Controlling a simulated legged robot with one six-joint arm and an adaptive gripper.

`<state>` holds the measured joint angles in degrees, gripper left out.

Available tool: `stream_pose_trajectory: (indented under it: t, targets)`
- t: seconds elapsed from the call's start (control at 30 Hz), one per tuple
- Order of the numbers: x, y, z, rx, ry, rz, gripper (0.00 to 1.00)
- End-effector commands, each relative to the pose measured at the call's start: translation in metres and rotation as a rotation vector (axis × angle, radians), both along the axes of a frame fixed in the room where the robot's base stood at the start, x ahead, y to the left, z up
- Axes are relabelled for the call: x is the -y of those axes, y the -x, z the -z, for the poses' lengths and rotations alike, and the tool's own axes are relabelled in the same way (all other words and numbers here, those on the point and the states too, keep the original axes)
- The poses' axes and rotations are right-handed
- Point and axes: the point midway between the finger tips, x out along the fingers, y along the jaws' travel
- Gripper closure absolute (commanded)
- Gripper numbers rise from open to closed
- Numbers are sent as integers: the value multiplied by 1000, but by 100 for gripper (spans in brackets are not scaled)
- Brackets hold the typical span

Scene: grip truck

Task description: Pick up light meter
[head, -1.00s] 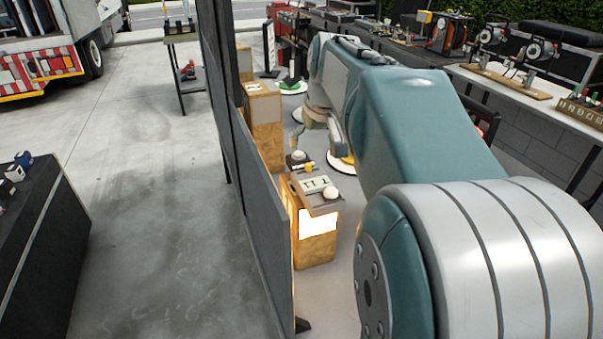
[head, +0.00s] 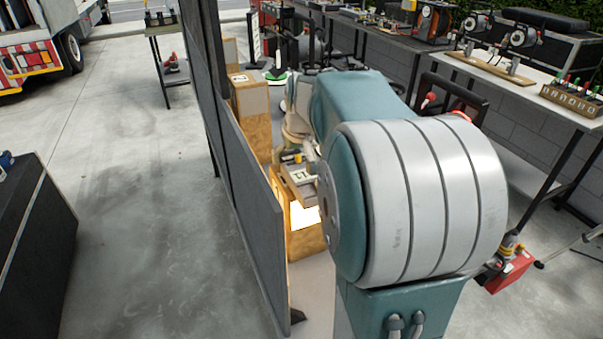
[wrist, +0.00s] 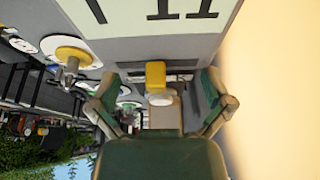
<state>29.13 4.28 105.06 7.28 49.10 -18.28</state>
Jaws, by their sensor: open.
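The likely light meter (wrist: 156,74), a small yellow block with a pale rounded end, shows between my open fingers in the wrist view. A yellow spot in the head view (head: 298,157) may be the same thing, but it is too small to tell. My gripper (wrist: 163,80) is open, with one finger to each side of the yellow block. I cannot tell whether the fingers are level with it or short of it; no contact shows. In the head view my arm hides most of the gripper.
A pale card with dark marks (wrist: 150,22) lies close at the top of the wrist view; it sits on a wooden stand (head: 305,243) in the head view. A dark panel (head: 250,190) stands left of it. A long bench (head: 520,82) runs along the right.

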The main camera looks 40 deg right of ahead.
Motion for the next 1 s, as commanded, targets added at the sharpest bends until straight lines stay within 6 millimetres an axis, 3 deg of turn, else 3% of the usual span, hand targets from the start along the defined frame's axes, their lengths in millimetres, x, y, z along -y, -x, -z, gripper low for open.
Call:
stream_pose_trajectory:
  t: [0.27, 0.3, 0.47, 0.5, 0.83, 1.0]
  targets:
    - [0, -2, 6, 1, 0, 0, 0]
    - [0, -2, 6, 1, 0, 0, 5]
    - [0, -2, 6, 1, 0, 0, 76]
    - [0, -2, 6, 1, 0, 0, 85]
    - [0, -3, 5, 1, -1, 1, 84]
    - [0, -3, -8, 3, 1, 0, 84]
